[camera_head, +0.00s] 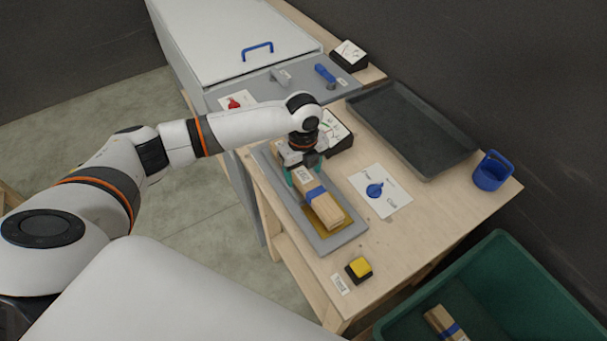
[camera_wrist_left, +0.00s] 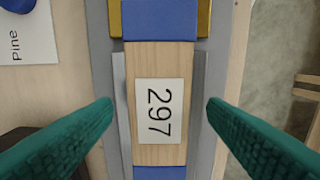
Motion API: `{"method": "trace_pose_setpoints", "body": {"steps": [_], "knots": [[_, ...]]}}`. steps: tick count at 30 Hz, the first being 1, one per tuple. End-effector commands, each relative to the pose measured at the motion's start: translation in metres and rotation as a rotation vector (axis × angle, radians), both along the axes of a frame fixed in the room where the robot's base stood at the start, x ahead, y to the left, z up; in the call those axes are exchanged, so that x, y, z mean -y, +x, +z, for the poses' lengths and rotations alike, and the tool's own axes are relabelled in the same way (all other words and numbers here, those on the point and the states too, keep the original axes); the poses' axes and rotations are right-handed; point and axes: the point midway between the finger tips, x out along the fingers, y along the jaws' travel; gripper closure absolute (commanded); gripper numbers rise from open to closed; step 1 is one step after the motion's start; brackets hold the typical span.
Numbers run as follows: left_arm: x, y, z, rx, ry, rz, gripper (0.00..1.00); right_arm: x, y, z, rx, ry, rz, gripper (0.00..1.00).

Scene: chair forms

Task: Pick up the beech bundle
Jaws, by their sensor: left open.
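A pale wooden bundle (camera_head: 323,211) with blue bands lies lengthwise on a grey plate with a yellow inset, on the wooden bench. In the left wrist view the bundle (camera_wrist_left: 175,58) carries a white label reading 297. Whether it is beech cannot be told from its look. My left gripper (camera_head: 303,174) is over the far end of the bundle. Its teal fingers (camera_wrist_left: 160,105) are open, one on each side of the labelled part, with a gap on both sides. A similar blue-banded bundle (camera_head: 439,321) lies in the green bin (camera_head: 545,288) at lower right. My right gripper is not in view.
A blue knob on a white card (camera_head: 391,199) is right of the plate (camera_head: 352,232). A yellow button (camera_head: 359,267) is near the front edge. A dark tray (camera_head: 415,133), a blue holder (camera_head: 491,172) and a white lidded box (camera_head: 230,38) stand around.

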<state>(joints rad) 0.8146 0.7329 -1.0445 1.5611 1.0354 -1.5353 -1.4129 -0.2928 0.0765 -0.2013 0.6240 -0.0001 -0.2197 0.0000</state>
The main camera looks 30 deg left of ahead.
Motion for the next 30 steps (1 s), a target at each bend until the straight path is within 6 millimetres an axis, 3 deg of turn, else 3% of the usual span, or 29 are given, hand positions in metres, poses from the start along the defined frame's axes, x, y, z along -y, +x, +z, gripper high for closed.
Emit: {"method": "trace_pose_setpoints", "body": {"steps": [4, 12, 24, 30], "knots": [[0.0, 0.0, -0.016, -0.001, -0.001, 0.0, 0.33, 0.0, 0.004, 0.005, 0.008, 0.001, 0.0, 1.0], [0.0, 0.0, -0.019, 0.001, 0.0, 0.0, 0.33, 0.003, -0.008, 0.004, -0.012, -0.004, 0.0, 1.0], [0.0, 0.001, -0.018, 0.003, -0.001, 0.0, 0.95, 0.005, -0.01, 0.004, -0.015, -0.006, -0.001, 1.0], [0.0, 0.001, -0.017, 0.003, -0.001, 0.0, 0.95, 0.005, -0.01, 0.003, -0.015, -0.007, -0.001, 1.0]]}}
